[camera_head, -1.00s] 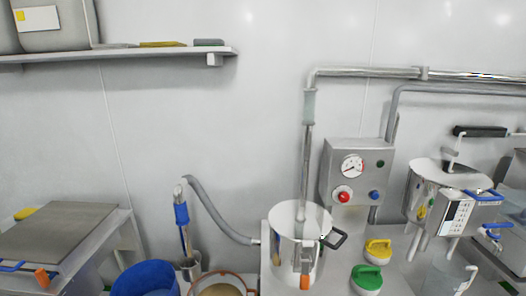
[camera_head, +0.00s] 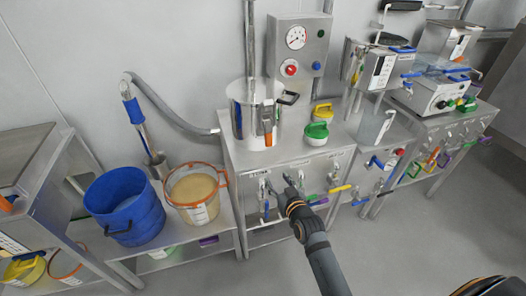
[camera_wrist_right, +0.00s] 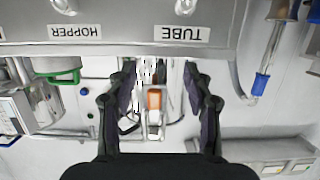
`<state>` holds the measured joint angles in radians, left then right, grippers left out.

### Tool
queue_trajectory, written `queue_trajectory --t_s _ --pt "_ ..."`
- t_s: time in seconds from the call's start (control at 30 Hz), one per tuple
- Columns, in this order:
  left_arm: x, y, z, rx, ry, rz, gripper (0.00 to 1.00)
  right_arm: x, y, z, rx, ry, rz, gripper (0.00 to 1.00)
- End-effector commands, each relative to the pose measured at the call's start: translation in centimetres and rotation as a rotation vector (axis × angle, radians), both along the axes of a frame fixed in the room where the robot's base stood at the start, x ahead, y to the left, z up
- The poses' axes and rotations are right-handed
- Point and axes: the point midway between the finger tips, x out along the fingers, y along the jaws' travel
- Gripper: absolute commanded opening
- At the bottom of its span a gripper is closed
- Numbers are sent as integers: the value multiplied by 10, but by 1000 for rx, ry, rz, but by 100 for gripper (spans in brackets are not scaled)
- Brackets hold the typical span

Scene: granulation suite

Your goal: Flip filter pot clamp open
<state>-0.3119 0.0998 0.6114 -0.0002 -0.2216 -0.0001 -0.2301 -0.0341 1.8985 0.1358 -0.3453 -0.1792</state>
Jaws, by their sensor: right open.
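The filter pot (camera_head: 242,112) is a shiny steel cylinder on the steel bench, with a pipe rising from its lid. Its clamp (camera_head: 268,118) runs down the front side and ends in an orange tip (camera_head: 268,139). A dark handle sticks out at the pot's right. My right gripper (camera_head: 281,184) is open and empty, below and in front of the pot by the bench's labelled front panel. In the right wrist view, which looks upside down, the orange tip (camera_wrist_right: 154,99) appears between the open fingers (camera_wrist_right: 160,76), apart from them. My left gripper is out of view.
Green (camera_head: 316,132) and yellow (camera_head: 322,112) lidded items stand right of the pot. A gauge box (camera_head: 297,50) rises behind. Coloured valve handles line the bench front. A blue tub (camera_head: 125,205) and a bucket (camera_head: 195,192) stand left. The floor at right is clear.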

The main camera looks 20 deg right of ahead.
Motion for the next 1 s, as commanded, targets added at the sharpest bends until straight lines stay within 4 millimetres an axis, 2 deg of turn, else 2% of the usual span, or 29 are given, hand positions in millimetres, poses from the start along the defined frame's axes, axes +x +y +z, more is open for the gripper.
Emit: queue_trajectory --t_s 0.03,0.1,0.2,0.23,0.33,0.47,0.8,1.0 --pt "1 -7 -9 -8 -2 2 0 6 1 28 7 -79 -3 51" --pt "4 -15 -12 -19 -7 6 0 9 2 64 11 -165 -7 51" --pt "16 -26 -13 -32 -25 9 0 9 1 93 15 -232 -11 51" --pt "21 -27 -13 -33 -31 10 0 9 1 97 16 -240 -12 51" --pt "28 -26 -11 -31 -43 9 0 10 1 100 17 -246 -12 51" --pt "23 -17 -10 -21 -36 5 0 22 2 101 16 -246 -12 51" --pt "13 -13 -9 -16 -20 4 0 92 4 101 16 -246 -12 51" --pt "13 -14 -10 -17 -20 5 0 112 5 100 16 -244 -12 51"
